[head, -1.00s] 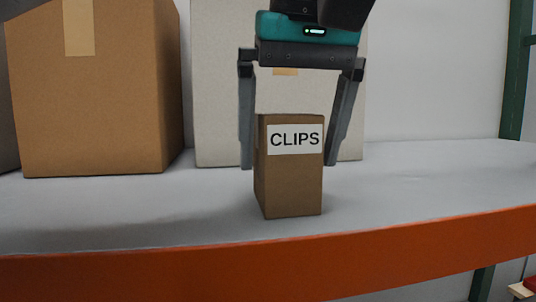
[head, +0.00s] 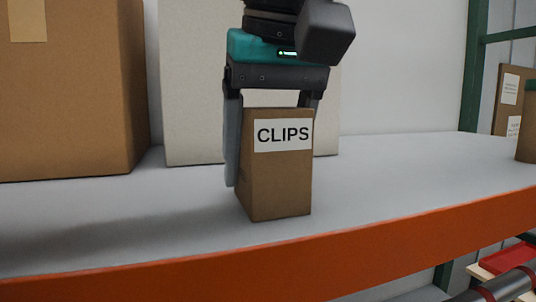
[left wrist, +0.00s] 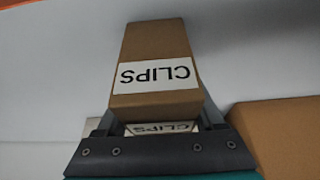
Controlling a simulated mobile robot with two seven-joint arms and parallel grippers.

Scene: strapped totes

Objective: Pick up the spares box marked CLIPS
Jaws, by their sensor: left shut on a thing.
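The spares box marked CLIPS (head: 275,185) is a small brown carton with a white label, upright at the shelf's front. My left gripper (head: 272,150) comes down from above and is shut on it, one finger along its left side. The other finger is mostly hidden behind the box. In the left wrist view the box (left wrist: 155,45) sits between the fingers, its label upside down. A second CLIPS label shows near the palm. The box's base looks at shelf level; I cannot tell whether it touches. My right gripper is not in view.
A large brown carton (head: 70,100) stands at the left and a pale box (head: 190,90) behind the gripper. A green post (head: 474,70) stands at the right.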

